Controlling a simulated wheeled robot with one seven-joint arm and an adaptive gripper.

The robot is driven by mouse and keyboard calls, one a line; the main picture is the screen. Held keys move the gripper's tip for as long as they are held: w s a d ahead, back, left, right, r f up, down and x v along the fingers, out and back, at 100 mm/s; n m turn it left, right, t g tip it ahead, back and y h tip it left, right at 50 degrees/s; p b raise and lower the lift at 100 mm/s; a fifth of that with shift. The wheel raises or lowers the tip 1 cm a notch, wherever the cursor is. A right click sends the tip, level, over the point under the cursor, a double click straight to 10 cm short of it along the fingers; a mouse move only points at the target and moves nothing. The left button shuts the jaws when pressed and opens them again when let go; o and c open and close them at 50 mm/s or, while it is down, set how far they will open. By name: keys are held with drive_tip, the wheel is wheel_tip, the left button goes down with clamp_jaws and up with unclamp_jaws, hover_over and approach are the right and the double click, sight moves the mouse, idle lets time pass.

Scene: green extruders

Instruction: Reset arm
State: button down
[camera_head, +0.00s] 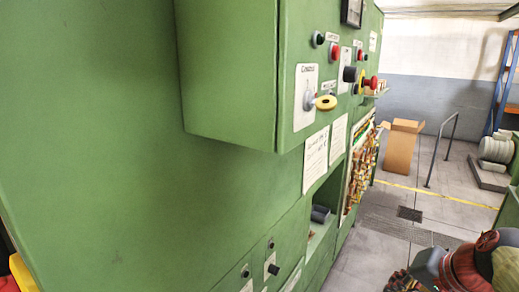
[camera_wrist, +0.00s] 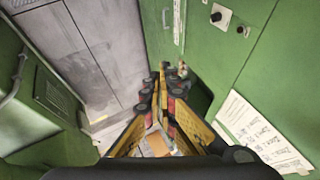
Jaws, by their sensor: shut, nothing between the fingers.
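My gripper (camera_wrist: 162,78) shows in the wrist view with its yellow and black fingers drawn together at the tips. It is shut and holds nothing. In the head view my arm is at the lower right corner, cut off by the frame edge. It is beside the green machine (camera_head: 95,150) and apart from its front. In the wrist view a green panel with a dark knob (camera_wrist: 217,16) and a printed sheet (camera_wrist: 262,132) lies to the right of the fingers.
An open cardboard box (camera_head: 400,147) stands on the floor beyond. A grey handrail (camera_head: 440,150) and grey spools (camera_head: 496,148) are at the right. The floor between is clear.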

drive_tip(key=s+a+f+n+b, duration=0.4)
drive_tip(key=s+a+f+b, duration=0.1)
drive_tip(key=f, duration=0.4)
drive_tip(key=s+a+f+n+g+h+b, duration=0.1)
drive_tip(key=s+a+f+n+b, duration=0.3)
drive_tip(key=s+f, duration=0.3)
wheel_tip(320, 180, down, 2)
drive_tip(key=shift+s+a+f+b, duration=0.2)
drive_tip(key=shift+s+a+b, duration=0.05)
drive_tip(key=shift+a+b, duration=0.5)
drive_tip(key=c, duration=2.5)
unclamp_jaws()
drive_tip(key=shift+c, duration=0.2)
